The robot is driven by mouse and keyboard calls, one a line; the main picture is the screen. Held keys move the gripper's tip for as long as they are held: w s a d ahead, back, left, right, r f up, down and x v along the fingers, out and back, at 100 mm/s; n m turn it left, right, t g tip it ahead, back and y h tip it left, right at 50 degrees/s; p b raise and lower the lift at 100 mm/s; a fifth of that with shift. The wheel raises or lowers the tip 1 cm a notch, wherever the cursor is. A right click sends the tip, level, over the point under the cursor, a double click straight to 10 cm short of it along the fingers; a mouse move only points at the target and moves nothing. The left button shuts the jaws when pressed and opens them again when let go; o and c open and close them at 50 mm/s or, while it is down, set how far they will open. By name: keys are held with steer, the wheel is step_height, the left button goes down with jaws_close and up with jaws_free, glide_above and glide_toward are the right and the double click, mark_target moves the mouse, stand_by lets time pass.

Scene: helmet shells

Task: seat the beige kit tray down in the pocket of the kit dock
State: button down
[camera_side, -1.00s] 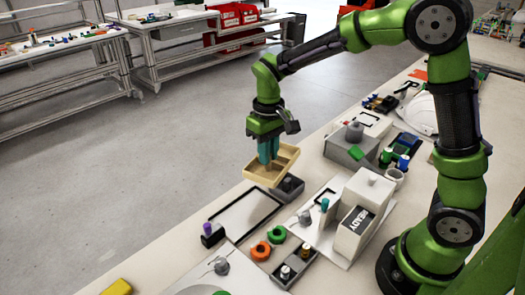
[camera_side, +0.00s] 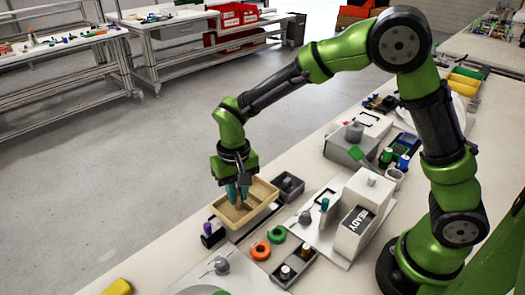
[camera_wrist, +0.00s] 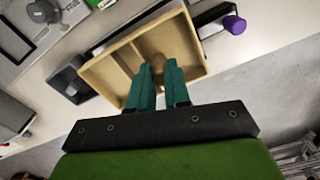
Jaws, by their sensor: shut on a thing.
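The beige kit tray (camera_side: 262,208) is a shallow open box with an inner divider. It looks nearly level in the side view, over the dark-rimmed kit dock (camera_side: 257,226). The tray hides most of the dock's pocket, and I cannot tell how much gap is below it. My gripper (camera_side: 238,196) points down into the tray, its teal fingers shut on the divider. In the wrist view, my gripper (camera_wrist: 158,75) reaches into the tray (camera_wrist: 108,73), at the divider.
A dark block with a purple peg (camera_side: 208,232) stands close by the tray's left end. A dark bin (camera_side: 288,186) is close to its far right end. Orange and green rings (camera_side: 262,250) and a white READY box (camera_side: 360,215) lie to the right.

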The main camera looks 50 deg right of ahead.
mark_target(238, 209)
steer(key=shift+f, duration=1.6)
steer(key=shift+f, duration=0.1)
steer(key=c, duration=1.1)
jaws_free()
step_height(238, 209, up, 12)
steer(key=shift+f, duration=0.1)
steer(key=s+d+r+t, duration=0.2)
steer(key=s+d+r, duration=0.1)
steer(key=s, duration=0.2)
steer(key=s+d+r+t+y, duration=0.1)
steer(key=s+d+r+t, duration=0.1)
steer(key=s+d, duration=0.2)
steer(key=s+d+r+t+y, duration=0.1)
steer(key=s+d+r+t, duration=0.2)
steer(key=s, duration=0.4)
steer(key=shift+s+d+r, duration=0.25)
steer(key=shift+d+r, duration=0.1)
steer(key=shift+d, duration=0.05)
